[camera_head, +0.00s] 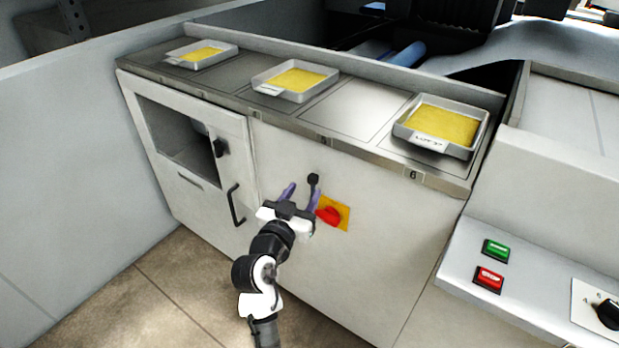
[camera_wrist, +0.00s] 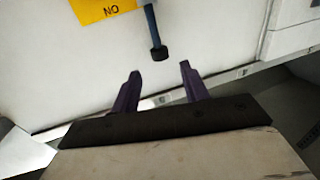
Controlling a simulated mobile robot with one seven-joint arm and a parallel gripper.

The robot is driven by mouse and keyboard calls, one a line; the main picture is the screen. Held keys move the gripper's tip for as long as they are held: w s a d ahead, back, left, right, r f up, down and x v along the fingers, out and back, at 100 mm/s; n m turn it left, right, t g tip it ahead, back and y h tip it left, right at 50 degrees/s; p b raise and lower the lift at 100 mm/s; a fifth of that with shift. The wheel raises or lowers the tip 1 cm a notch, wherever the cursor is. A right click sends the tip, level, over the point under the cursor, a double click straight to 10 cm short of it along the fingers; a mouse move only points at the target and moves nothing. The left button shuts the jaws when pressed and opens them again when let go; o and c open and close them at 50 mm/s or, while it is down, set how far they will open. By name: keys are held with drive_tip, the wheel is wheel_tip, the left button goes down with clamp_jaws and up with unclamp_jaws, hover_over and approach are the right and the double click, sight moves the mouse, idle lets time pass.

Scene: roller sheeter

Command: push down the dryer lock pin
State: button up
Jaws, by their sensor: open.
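A short dark rod with a black round knob (camera_head: 313,180), which looks like the lock pin, stands upright on the white cabinet front, just above and left of the red rotary switch (camera_head: 328,214) on its yellow plate. In the wrist view the knob (camera_wrist: 159,54) is on the end of a blue-grey rod. My gripper (camera_head: 302,193) is open and empty, with purple fingers. In the wrist view my gripper (camera_wrist: 160,69) has its fingertips on either side of the knob's line, with the knob just beyond them. I cannot tell whether they touch it.
The cabinet has a windowed door (camera_head: 180,140) with a black latch (camera_head: 220,147) and a long black handle (camera_head: 235,205). Trays of yellow material, one of them the right tray (camera_head: 440,125), stand on the counter. Green (camera_head: 495,250) and red (camera_head: 489,278) buttons are on the right panel.

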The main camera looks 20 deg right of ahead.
sight(311, 181)
drive_tip(key=x, duration=0.4)
drive_tip(key=shift+w+d+p, duration=0.25)
drive_tip(key=shift+w+p, duration=0.1)
drive_tip(key=shift+p, duration=0.05)
clamp_jaws()
